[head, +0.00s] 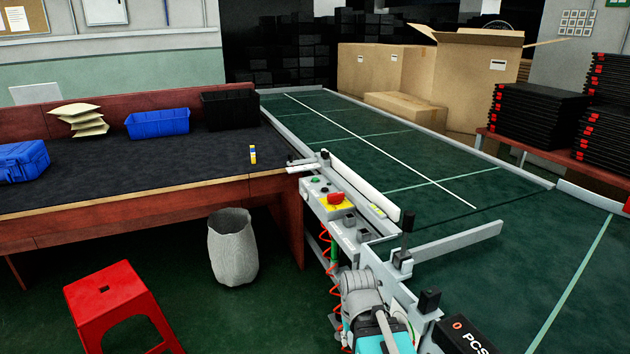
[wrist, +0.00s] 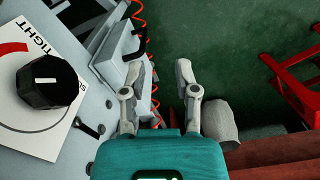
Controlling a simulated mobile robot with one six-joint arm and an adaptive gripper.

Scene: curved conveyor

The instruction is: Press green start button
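The green start button (head: 316,180) is a small green spot at the far end of the grey control box (head: 322,205) on the conveyor's left side. A red emergency-stop button (head: 335,198) on a yellow plate sits just nearer. My gripper (wrist: 159,68) shows in the wrist view with its two fingers spread and nothing between them. Floor and a red coiled hose lie behind the gap. In the head view my grey and teal arm is at bottom centre, nearer than the control box; its fingertips cannot be made out. I cannot make out the green button in the wrist view.
A black knob (wrist: 47,85) on a white label is left of my fingers. A waste bin (head: 232,247) and red stool (head: 122,306) stand on the floor. The dark-topped workbench (head: 130,180) is left; the green conveyor (head: 400,150) is right, mostly clear.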

